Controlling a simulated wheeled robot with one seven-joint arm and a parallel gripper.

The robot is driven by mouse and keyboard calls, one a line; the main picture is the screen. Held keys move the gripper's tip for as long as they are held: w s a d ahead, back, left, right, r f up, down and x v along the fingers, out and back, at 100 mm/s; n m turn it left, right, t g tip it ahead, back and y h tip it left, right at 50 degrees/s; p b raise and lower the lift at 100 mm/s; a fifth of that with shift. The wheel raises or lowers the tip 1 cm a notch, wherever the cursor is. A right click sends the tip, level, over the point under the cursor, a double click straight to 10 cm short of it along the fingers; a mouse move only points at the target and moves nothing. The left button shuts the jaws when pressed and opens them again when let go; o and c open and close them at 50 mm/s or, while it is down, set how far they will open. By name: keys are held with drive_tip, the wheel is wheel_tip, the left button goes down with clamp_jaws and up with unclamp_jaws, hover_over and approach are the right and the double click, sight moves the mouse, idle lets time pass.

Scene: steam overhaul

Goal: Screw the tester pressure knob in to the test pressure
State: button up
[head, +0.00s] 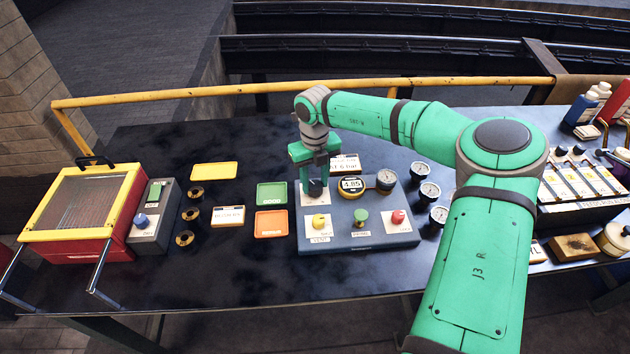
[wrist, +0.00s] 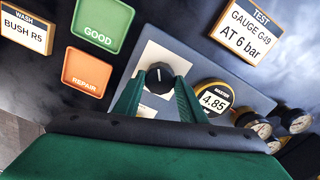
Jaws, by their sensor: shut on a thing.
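The tester (head: 340,240) is a blue-grey box on the dark bench. Its black pressure knob (wrist: 158,76), with a white pointer line, sits on a pale plate at the tester's back left corner. My gripper (head: 315,183) comes down from above, and its green fingers (wrist: 158,92) are shut on the knob from both sides. The round yellow-rimmed master display (wrist: 214,100) reads 4.85; it also shows in the head view (head: 352,187). A gauge (head: 386,180) is mounted right of the display. A card (wrist: 248,30) reads "TEST GAUGE G49 AT 6 bar".
On the tester's front are a yellow knob (head: 319,221), a green knob (head: 361,217) and a red knob (head: 398,217). Loose gauges (head: 430,191) stand to the right, near my arm. Green GOOD (head: 272,193) and orange REPAIR (head: 271,224) trays lie left of the tester.

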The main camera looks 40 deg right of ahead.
sight(315, 185)
drive_tip(key=m, duration=0.5)
drive_tip(key=shift+r, duration=0.1)
idle(0.5)
drive_tip(key=o, duration=1.1)
drive_tip(key=shift+c, duration=0.2)
wheel_tip(315, 185, up, 11)
